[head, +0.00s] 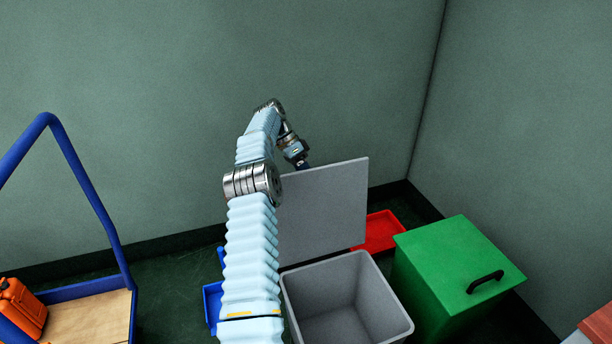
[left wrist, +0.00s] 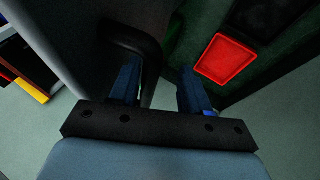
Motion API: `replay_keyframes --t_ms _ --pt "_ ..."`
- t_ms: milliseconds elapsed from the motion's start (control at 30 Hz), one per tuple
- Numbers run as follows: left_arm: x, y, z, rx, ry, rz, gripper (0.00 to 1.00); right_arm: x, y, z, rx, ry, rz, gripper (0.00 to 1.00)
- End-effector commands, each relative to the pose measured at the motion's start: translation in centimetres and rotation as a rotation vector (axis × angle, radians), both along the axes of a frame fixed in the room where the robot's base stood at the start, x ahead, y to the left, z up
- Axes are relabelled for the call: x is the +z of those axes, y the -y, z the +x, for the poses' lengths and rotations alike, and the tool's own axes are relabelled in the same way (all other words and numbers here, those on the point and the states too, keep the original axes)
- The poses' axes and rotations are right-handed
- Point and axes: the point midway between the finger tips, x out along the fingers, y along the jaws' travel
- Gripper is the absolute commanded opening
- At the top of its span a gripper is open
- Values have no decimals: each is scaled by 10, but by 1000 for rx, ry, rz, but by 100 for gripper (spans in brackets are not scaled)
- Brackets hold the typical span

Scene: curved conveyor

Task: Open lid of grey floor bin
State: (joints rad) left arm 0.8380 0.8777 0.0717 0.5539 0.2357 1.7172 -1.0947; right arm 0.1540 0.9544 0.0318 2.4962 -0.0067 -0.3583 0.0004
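The grey floor bin (head: 345,290) stands on the floor with its inside showing, and it looks empty. Its grey lid (head: 322,210) is raised and stands roughly upright behind the opening. My left gripper (head: 303,163) is at the lid's top edge, partly hidden behind it. In the left wrist view the two blue fingers of my left gripper (left wrist: 162,82) are apart. A dark handle (left wrist: 140,38) on the lid (left wrist: 80,50) curves down close to the left finger; I cannot tell whether they touch. My right gripper is not in view.
A green bin (head: 440,265) with a closed lid stands right of the grey bin. A red tray (head: 378,230) lies behind, also in the left wrist view (left wrist: 226,60). A blue-framed cart (head: 85,185) holding an orange can (head: 22,305) stands at left. Walls close the back.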

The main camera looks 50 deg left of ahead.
Motion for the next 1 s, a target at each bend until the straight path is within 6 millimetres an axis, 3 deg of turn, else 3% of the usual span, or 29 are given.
replay_keyframes --t_ms 567,800,1000 --pt "4 0 1 1 4 2 42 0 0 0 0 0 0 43" --pt "32 0 1 1 6 4 42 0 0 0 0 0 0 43" --pt "49 15 -12 -1 5 3 42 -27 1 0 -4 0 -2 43"
